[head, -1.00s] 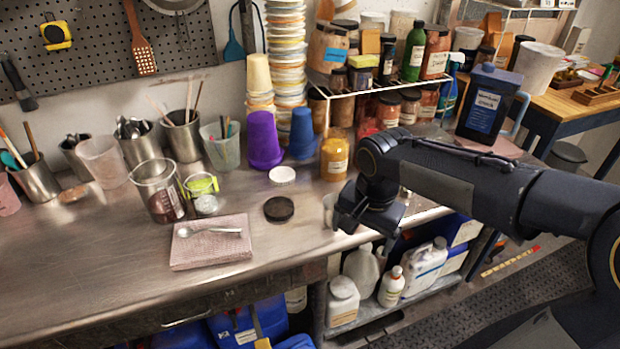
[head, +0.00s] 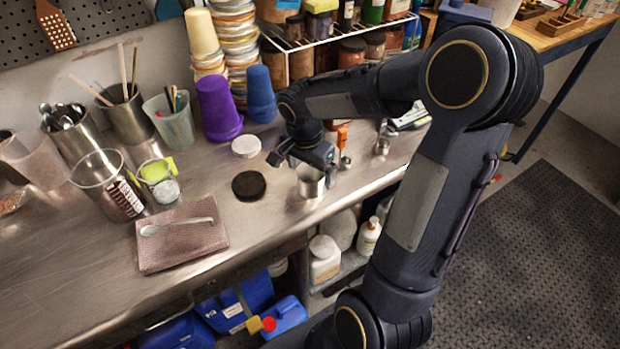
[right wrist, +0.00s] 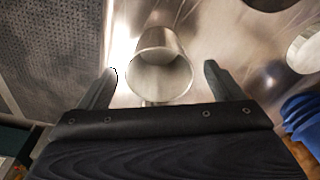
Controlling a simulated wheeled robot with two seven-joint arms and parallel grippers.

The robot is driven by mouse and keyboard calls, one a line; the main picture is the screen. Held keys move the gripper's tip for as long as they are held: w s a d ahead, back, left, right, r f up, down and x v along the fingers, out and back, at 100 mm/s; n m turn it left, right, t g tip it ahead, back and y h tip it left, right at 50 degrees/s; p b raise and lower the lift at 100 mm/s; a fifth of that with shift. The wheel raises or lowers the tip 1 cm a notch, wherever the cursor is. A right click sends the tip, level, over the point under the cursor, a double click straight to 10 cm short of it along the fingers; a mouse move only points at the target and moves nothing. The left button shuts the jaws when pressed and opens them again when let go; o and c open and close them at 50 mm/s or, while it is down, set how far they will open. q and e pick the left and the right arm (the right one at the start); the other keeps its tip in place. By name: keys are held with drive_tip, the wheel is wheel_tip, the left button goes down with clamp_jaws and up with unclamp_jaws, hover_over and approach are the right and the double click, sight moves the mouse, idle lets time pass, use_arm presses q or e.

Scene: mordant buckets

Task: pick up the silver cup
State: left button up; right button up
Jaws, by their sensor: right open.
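The silver cup (head: 311,186) stands upright on the metal table near its front edge, with my right gripper (head: 300,170) just above and behind it. In the right wrist view the cup (right wrist: 160,45) shows its open mouth towards the camera. There the two fingers of my right gripper (right wrist: 161,72) are spread wide, one on each side of the cup, with gaps on both sides. The gripper is open and holds nothing. My left gripper is not in view.
A black disc (head: 249,185) and a white lid (head: 246,146) lie left of the cup. Small metal vessels (head: 381,146) stand to its right. Purple (head: 218,110) and blue (head: 261,95) cups stand behind. A spoon lies on a folded cloth (head: 181,240) at left.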

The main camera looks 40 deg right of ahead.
drive_tip(key=shift+d+f, duration=0.1)
drive_tip(key=shift+f, duration=0.5)
drive_tip(key=c, duration=1)
drive_tip(key=shift+c, duration=0.2)
drive_tip(key=shift+r, duration=0.15)
